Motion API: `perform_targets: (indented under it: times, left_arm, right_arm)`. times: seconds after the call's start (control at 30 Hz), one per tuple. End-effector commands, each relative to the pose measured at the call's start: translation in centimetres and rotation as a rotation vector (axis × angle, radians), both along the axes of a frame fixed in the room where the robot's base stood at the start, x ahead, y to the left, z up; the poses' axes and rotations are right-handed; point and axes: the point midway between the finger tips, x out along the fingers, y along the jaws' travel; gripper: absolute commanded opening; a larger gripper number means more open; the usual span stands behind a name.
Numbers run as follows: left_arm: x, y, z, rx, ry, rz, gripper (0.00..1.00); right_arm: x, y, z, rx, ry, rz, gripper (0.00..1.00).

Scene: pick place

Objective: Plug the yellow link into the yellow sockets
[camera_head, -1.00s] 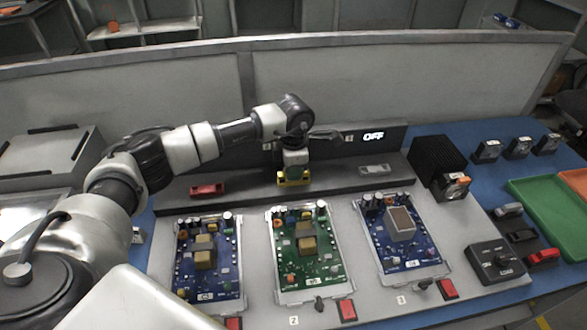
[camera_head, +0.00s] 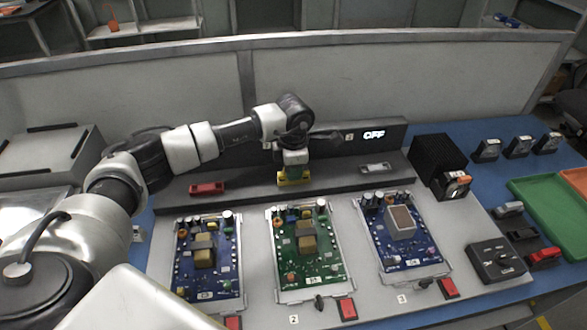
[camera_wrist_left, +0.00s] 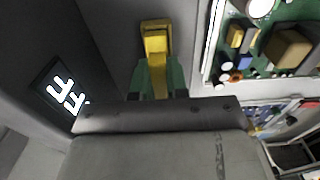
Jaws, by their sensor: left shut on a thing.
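My left gripper (camera_head: 293,174) is over the middle of the dark ledge behind the boards. Its green finger pads are shut on the yellow link (camera_wrist_left: 157,75), which shows between them in the left wrist view. Yellow also shows at the ledge directly under the fingers in the head view. I cannot tell link from yellow sockets there, nor whether the link is seated, because the gripper covers the spot. My right gripper is in neither view.
A red link-like part (camera_head: 208,188) and a grey one (camera_head: 375,169) sit on the ledge to either side. An OFF display (camera_head: 374,135) stands behind. Circuit boards, including a green one (camera_head: 306,250), lie in front. A black box (camera_head: 437,160) stands at right.

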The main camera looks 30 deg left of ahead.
Motion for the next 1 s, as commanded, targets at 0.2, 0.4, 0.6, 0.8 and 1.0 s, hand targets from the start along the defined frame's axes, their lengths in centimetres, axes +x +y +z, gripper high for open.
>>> perform_targets:
  times: [0.2,0.4,0.6,0.8,1.0]
  left_arm:
    - [-0.10,-0.04,-0.47,0.001,0.004,-0.001,0.00]
    - [-0.11,-0.05,-0.45,0.001,0.004,-0.001,0.16]
    - [-0.08,-0.04,-0.40,0.000,0.004,-0.001,0.44]
    - [-0.07,-0.03,-0.37,0.000,0.003,-0.001,0.47]
    - [-0.06,-0.02,-0.35,0.000,0.003,-0.001,0.78]
  right_arm:
    - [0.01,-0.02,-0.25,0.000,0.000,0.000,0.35]
    - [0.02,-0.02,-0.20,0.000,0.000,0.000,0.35]
    - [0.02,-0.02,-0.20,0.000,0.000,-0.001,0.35]
    - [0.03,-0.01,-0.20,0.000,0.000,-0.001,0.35]
    - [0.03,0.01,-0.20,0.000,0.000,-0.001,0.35]
